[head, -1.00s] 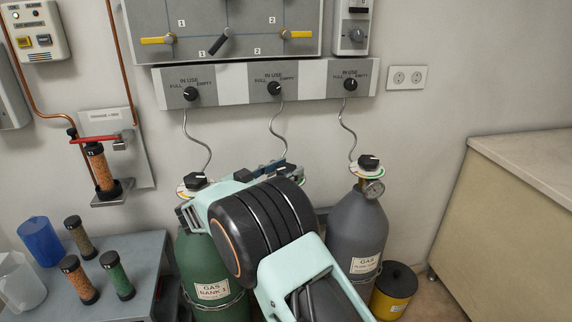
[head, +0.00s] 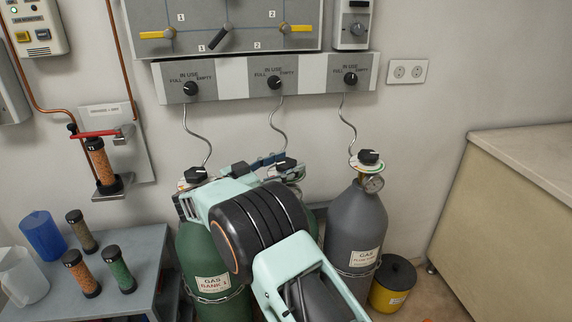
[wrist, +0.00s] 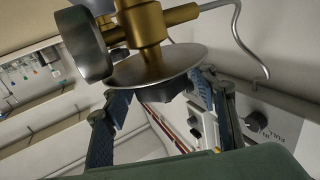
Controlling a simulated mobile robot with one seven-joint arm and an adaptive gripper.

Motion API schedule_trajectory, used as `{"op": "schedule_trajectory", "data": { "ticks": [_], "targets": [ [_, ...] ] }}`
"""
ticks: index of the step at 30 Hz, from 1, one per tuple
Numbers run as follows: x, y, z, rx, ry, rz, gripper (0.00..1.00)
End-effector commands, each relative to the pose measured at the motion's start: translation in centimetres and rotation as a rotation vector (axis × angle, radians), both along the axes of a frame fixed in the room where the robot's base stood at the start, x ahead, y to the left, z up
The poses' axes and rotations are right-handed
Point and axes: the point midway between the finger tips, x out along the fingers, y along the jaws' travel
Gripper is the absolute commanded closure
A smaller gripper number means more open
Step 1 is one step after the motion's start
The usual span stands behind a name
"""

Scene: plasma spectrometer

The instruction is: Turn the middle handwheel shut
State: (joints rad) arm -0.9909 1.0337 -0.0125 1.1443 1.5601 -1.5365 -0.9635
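The middle handwheel (head: 284,164) is a dark knob with a white mark, on the middle gas cylinder behind my arm. In the wrist view the dark handwheel (wrist: 166,90) shows below a silver disc (wrist: 158,68) and a brass valve body (wrist: 145,25). My gripper (wrist: 160,95) has its blue fingers apart, one on each side of the handwheel. A gap shows at the left finger; I cannot tell whether the right finger touches. The gripper also shows in the head view (head: 268,161), partly hidden by my arm. The middle cylinder's body is mostly hidden.
The left handwheel (head: 195,174) tops a green cylinder (head: 208,250). The right handwheel (head: 368,157) tops a grey cylinder (head: 355,225). A wall panel (head: 235,80) with three dials is above. A gauge (wrist: 83,42) is beside the valve. A grey table (head: 135,250) is at left.

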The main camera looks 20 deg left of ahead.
Motion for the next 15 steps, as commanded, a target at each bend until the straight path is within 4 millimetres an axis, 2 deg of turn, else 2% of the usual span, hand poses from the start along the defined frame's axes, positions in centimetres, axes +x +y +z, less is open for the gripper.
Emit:
{"op": "schedule_trajectory", "data": {
  "ticks": [10, 15],
  "targets": [
    [-0.2, 0.2, 0.0, 0.0, 0.0, 0.002, 0.4],
    [-1.8, 1.3, 0.0, 0.001, 0.001, 0.005, 0.4]
  ]
}}
